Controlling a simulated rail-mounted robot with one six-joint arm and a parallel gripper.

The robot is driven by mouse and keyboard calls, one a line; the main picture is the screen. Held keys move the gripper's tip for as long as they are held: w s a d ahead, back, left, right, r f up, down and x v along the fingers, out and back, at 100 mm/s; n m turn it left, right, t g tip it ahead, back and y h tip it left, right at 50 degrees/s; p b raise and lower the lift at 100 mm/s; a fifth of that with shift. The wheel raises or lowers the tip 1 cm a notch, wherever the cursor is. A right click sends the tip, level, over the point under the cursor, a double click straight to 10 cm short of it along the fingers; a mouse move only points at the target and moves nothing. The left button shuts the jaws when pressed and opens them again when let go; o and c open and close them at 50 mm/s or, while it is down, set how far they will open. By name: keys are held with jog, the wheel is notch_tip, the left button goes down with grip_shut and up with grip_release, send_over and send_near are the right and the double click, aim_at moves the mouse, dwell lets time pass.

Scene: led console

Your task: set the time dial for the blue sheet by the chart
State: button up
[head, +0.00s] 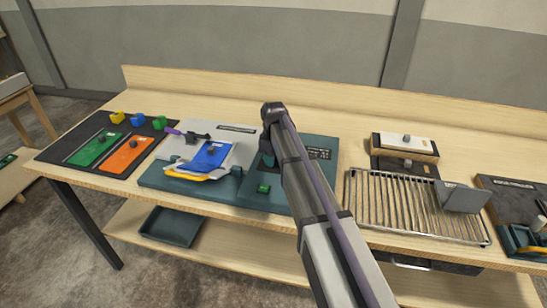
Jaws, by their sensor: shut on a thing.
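My gripper (267,158) points down at this part, left of the panel, mostly hidden by my arm. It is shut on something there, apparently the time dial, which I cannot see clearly.
A dark mat (80,150) with green and orange sheets and several coloured blocks lies at the left. A wire rack (400,205) and a white-topped block (405,146) stand to the right. A dark tray (172,226) sits on the lower shelf.

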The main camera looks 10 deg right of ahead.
jog(key=shift+m, duration=0.3)
jog(key=m, duration=0.3)
jog(key=shift+m, duration=2.5)
jog(key=o, duration=0.9)
